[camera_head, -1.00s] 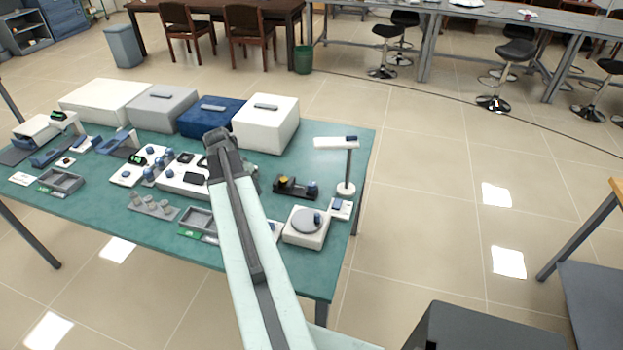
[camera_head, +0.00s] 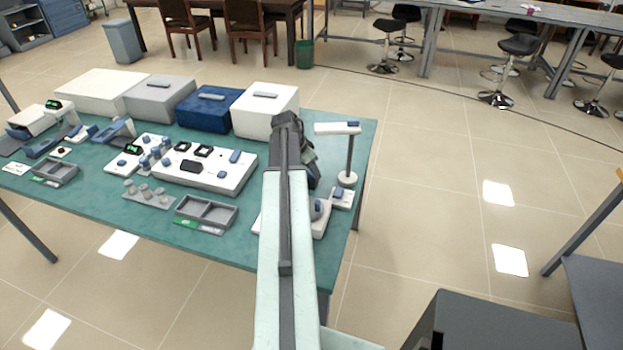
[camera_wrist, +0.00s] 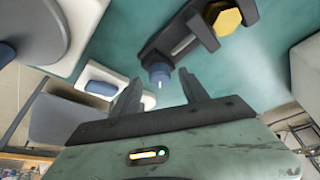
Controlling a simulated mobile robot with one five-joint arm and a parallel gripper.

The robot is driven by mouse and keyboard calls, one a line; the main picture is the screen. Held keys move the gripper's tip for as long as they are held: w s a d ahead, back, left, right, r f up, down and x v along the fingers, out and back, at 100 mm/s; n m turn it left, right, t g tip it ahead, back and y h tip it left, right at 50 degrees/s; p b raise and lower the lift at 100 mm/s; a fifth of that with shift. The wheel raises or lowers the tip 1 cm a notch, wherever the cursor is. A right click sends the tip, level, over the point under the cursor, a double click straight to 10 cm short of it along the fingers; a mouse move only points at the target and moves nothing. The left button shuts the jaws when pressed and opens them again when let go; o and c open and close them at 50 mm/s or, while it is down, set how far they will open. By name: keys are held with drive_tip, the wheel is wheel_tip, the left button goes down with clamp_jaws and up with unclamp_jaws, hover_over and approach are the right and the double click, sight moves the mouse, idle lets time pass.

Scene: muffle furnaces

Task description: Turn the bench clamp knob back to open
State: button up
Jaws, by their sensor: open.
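The bench clamp (camera_wrist: 190,35) is a dark block in the wrist view, with a yellow hexagonal piece (camera_wrist: 226,20) between its jaws. Its blue knob (camera_wrist: 160,74) is on the near end and carries a small white mark. My gripper (camera_wrist: 160,90) is open, and the knob appears in the gap between its two dark fingertips, just beyond them. I cannot tell whether either finger touches the knob. In the head view my gripper (camera_head: 309,165) is over the right part of the teal bench, and my arm hides the clamp.
A white balance with a round pan (camera_wrist: 28,25) and a small white unit with a blue button (camera_wrist: 100,87) lie left of the clamp in the wrist view. A white box (camera_head: 262,108) stands behind.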

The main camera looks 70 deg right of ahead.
drive_tip(key=shift+d+f, duration=0.15)
drive_tip(key=shift+f, duration=0.45)
drive_tip(key=shift+s+r, duration=0.1)
drive_tip(key=shift+c, duration=0.2)
clamp_jaws()
